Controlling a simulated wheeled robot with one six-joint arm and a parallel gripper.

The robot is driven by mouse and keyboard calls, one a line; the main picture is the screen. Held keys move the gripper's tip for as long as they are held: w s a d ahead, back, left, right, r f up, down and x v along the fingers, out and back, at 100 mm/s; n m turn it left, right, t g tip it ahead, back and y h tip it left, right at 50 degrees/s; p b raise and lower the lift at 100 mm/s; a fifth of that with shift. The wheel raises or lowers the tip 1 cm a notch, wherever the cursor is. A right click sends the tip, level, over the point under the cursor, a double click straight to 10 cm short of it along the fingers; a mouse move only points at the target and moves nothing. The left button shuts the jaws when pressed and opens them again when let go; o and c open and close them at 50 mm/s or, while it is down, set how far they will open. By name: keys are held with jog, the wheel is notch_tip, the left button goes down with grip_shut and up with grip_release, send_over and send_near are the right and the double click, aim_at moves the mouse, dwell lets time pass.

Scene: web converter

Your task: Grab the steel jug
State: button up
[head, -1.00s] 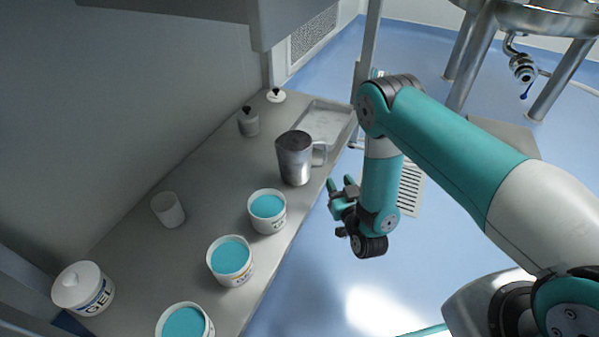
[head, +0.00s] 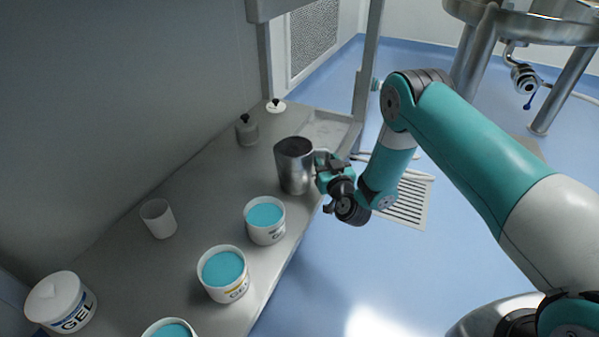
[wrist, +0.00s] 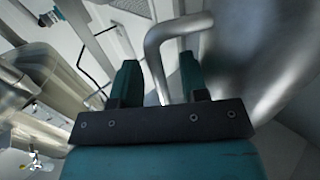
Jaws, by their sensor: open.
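The steel jug (head: 293,168) stands upright on the grey bench near its right edge. In the head view my gripper (head: 322,170) is at the jug's right side, by its handle, and partly hides the handle. In the wrist view the jug's body (wrist: 258,55) fills the right side, and its bent handle (wrist: 158,55) comes down between my two teal fingers (wrist: 160,85). The fingers are open, one on each side of the handle. I cannot tell whether either finger touches it.
Open tubs of teal gel (head: 265,222) stand along the bench's front edge, near the jug. A small white cup (head: 158,218), a lidded GEL tub (head: 60,302) and a grey weight-like piece (head: 247,131) are farther left. A shallow tray (head: 325,130) lies behind the jug.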

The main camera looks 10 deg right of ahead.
grip_shut()
dwell(0.3)
